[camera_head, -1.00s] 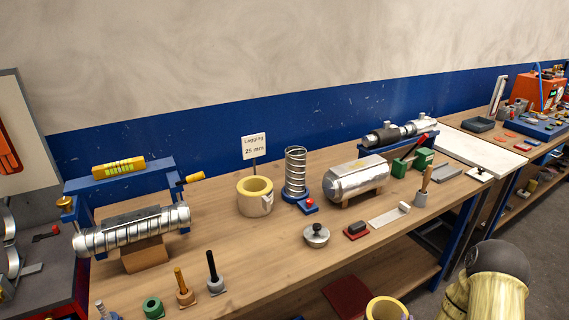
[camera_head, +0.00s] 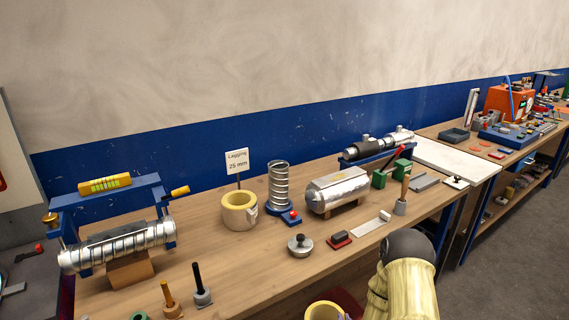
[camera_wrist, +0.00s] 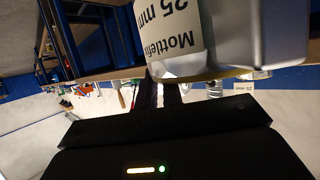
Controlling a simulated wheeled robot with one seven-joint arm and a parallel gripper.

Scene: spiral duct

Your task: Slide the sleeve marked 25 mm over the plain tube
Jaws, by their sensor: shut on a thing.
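My gripper (camera_wrist: 160,135) is shut on a pale sleeve (camera_wrist: 195,50) whose upside-down label reads 25 mm in the wrist view. The held sleeve's yellow ring end (camera_head: 325,311) shows at the bottom edge of the head view, in front of the bench. It is apart from everything on the bench. The fingertips are mostly hidden. A smooth silver cylinder (camera_head: 338,192) lies on wooden supports on the bench, and a slimmer metal tube (camera_head: 388,144) lies on a blue stand behind it. I cannot tell which is the plain tube.
A second yellow-lined sleeve (camera_head: 240,213) stands on the bench by a sign (camera_head: 237,161) reading Lagging 25 mm. A spiral duct (camera_head: 120,247) is at left, a coil on a blue base (camera_head: 279,190) in the middle. A lidded knob (camera_head: 300,246) and small tools line the front edge.

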